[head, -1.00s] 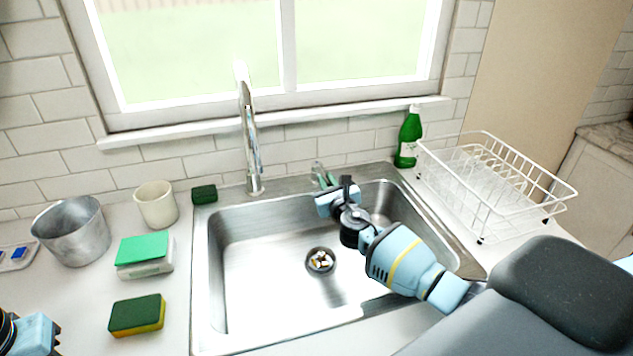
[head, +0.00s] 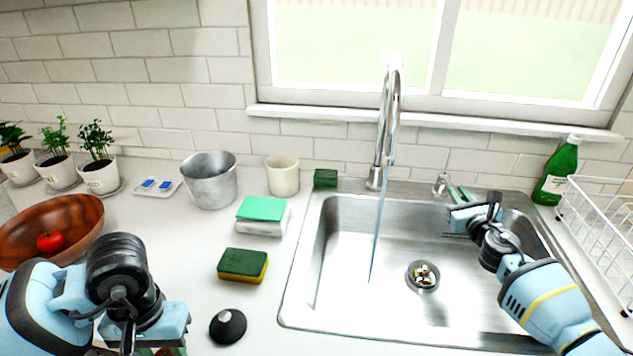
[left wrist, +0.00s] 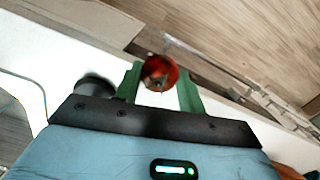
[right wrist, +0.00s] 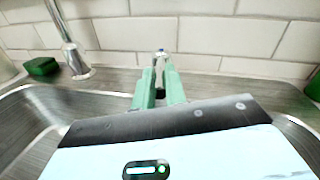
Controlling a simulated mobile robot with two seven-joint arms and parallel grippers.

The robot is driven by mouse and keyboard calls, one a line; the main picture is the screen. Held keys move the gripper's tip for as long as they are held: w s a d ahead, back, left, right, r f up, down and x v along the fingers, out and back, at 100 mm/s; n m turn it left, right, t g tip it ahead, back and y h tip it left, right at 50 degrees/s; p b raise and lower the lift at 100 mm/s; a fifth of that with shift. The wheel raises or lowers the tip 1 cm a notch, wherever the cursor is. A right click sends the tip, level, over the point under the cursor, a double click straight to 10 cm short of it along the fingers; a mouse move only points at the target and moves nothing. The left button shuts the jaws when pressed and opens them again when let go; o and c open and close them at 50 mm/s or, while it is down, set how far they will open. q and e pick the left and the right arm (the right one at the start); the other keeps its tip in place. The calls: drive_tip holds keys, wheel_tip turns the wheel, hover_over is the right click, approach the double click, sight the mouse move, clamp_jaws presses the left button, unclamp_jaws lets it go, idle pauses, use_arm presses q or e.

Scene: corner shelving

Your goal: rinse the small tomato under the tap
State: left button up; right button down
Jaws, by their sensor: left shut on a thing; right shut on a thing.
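A red tomato (left wrist: 159,72) is between the green fingers of my left gripper (left wrist: 160,86) in the left wrist view. My right gripper (head: 455,194) is shut on the tap handle (head: 440,184) behind the sink; the handle also shows in the right wrist view (right wrist: 160,57). A thin stream of water (head: 378,230) runs from the tap (head: 388,125) into the steel sink (head: 340,270).
Another tomato (head: 50,242) lies in a wooden bowl (head: 85,222). A sponge (head: 242,264), a black stopper (head: 228,326), a metal pot (head: 209,180) and a cup (head: 283,176) stand left of the sink. A green bottle (head: 557,172) and dish rack (head: 600,215) are right.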

use_arm(q)
drive_tip(key=shift+w, duration=0.1)
use_arm(e)
drive_tip(key=c, duration=1.4)
unclamp_jaws()
drive_tip(key=shift+c, duration=0.2)
